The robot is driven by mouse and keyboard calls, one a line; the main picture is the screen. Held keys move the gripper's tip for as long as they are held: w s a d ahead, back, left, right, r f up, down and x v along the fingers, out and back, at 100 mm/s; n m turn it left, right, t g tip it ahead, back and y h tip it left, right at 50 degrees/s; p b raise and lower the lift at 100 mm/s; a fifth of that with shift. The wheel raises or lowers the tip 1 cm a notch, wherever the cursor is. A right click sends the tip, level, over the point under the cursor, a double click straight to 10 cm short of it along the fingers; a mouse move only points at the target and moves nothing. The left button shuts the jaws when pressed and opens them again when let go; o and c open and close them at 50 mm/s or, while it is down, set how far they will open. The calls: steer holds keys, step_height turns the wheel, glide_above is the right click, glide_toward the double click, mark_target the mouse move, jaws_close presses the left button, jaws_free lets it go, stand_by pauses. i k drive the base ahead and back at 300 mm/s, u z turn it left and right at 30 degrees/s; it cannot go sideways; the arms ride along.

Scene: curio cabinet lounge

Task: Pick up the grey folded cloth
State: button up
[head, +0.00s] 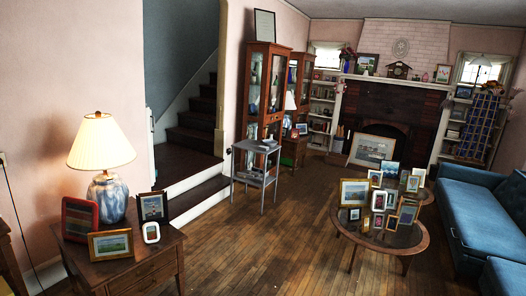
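I cannot clearly make out a grey folded cloth. A small grey stand (241,148) with a lower shelf stands in the middle distance, in front of the glass cabinet. Small greyish items (268,143) lie on its top, too small to tell what they are. My gripper is not in view.
A wooden side table (148,265) at the near left holds a lit lamp (102,145) and several picture frames. An oval coffee table (343,222) crowded with frames stands right of centre, beside a blue sofa (470,195). Steps (200,195) rise at left. The wooden floor (255,245) between is clear.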

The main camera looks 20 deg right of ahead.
mark_target(264, 148)
steer(key=z, duration=0.5)
steer(key=k, duration=1.3)
steer(key=z, duration=0.35)
steer(key=i, duration=2.25)
steer(key=u, duration=0.5)
steer(key=i, duration=1.6)
steer(key=u, duration=0.25)
steer(key=i, duration=3.55)
steer(key=z, duration=0.15)
